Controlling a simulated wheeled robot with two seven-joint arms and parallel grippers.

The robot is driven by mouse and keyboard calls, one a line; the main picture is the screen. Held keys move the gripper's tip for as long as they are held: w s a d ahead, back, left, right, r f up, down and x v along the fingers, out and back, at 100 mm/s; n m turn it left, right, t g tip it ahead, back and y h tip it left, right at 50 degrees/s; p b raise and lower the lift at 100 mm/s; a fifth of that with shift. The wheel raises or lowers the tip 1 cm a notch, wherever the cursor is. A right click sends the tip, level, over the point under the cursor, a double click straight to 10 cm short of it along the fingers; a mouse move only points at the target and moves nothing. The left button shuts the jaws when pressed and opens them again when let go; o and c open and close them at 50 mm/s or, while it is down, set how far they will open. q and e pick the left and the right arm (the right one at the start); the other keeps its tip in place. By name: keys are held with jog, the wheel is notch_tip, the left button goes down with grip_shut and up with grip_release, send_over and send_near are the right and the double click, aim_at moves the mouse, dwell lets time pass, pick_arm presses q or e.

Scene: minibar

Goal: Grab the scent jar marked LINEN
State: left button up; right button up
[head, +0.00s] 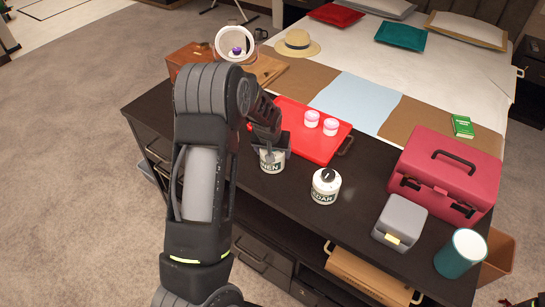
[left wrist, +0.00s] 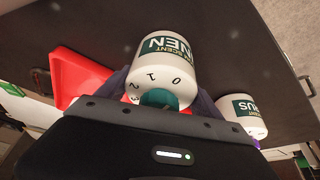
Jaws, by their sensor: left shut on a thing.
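A second white jar (head: 326,189), with "EDAR" legible and a dark top, stands to the right. Another jar (left wrist: 243,112), with "US" legible, shows in the left wrist view. My right gripper is not visible.
The dark cabinet top (head: 360,205) carries a red tray (head: 320,148) with two pink-and-white cups, right behind the held jar. Further right are a grey box (head: 399,222), a red case (head: 445,175) and a teal cup (head: 460,254). A round mirror (head: 234,42) stands at the back left.

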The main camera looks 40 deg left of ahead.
pick_arm(q)
jog(key=c, duration=0.6)
jog(key=shift+r, duration=0.6)
notch_tip(320, 180, up, 9)
jog(key=shift+f+b, duration=0.1)
jog(key=shift+b, duration=0.8)
